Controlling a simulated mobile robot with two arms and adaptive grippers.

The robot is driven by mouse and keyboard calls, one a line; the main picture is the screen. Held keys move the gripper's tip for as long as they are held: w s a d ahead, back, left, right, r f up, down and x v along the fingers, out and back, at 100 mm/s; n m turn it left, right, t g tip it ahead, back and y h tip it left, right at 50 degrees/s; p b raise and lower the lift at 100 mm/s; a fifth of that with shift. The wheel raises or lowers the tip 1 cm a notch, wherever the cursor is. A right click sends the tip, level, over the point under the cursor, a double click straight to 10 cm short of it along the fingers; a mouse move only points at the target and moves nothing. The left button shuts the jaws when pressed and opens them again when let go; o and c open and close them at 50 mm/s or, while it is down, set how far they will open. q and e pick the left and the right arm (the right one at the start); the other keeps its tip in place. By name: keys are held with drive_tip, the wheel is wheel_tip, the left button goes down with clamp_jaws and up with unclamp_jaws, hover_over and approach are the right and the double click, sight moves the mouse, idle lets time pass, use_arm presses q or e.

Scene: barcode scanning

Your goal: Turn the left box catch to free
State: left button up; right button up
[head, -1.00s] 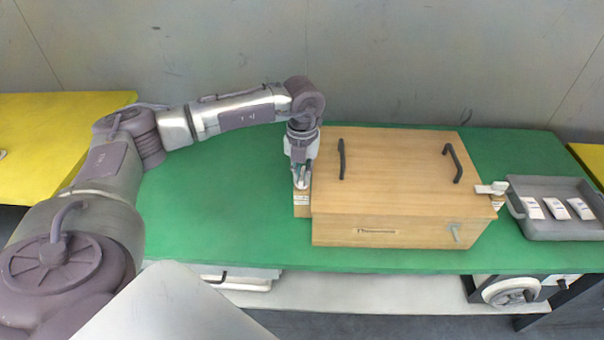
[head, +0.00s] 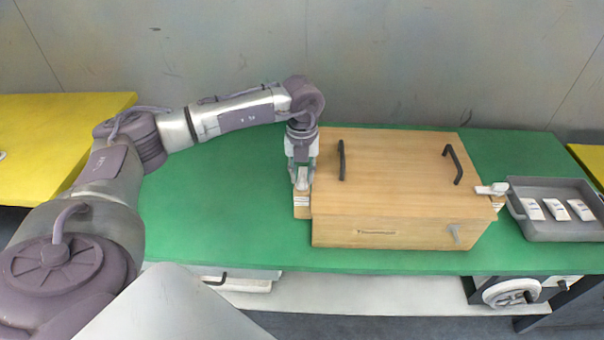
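The wooden box (head: 400,205) stands on the green table with its lid down. The left box catch (head: 303,180) is a small pale lever at the box's left side, above a wooden block with a white label (head: 301,201). My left gripper (head: 302,180) points down over this catch. Its fingers are apart, one on each side of the lever, and it looks open; whether a finger touches the lever I cannot tell. The gripper partly hides the catch. My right gripper is not in view.
The right catch (head: 491,189) is a white lever on the box's right side. Two black handles (head: 341,160) (head: 453,164) stand up from the lid. A grey tray (head: 565,233) with white packets stands at the right. The green table (head: 215,215) is clear left of the box.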

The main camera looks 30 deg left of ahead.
sight(302, 177)
use_arm(q)
drive_tip(key=shift+f, duration=0.1)
wheel_tip(302, 177, up, 12)
idle(0.7)
idle(0.3)
